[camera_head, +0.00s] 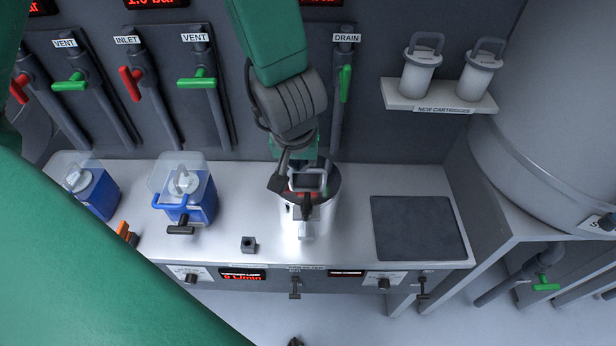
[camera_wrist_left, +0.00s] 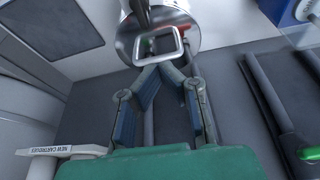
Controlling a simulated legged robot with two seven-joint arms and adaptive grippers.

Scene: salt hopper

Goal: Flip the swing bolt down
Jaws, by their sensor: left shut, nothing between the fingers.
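A round steel housing (camera_head: 318,222) stands on the bench, with a grey looped handle (camera_head: 309,177) inside its open top. A dark knob, apparently the swing bolt (camera_head: 306,204), is at its front rim; its exact angle is hard to tell. In the left wrist view, the housing (camera_wrist_left: 192,38) and the square handle loop (camera_wrist_left: 180,42) show at the top, with a dark bolt-like part (camera_wrist_left: 140,12) beyond. My left gripper (camera_head: 287,172) is shut and empty at the back left of the housing's rim. Its fingertips (camera_wrist_left: 160,68) meet just short of the handle. My right gripper is not seen.
Two blue containers (camera_head: 200,210) (camera_head: 103,196) stand left of the housing. A small dark block (camera_head: 249,244) and a dark mat (camera_head: 418,228) lie on the bench. Cartridges (camera_head: 418,75) stand on a shelf (camera_head: 440,104). Valve levers (camera_head: 345,84) line the back wall.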

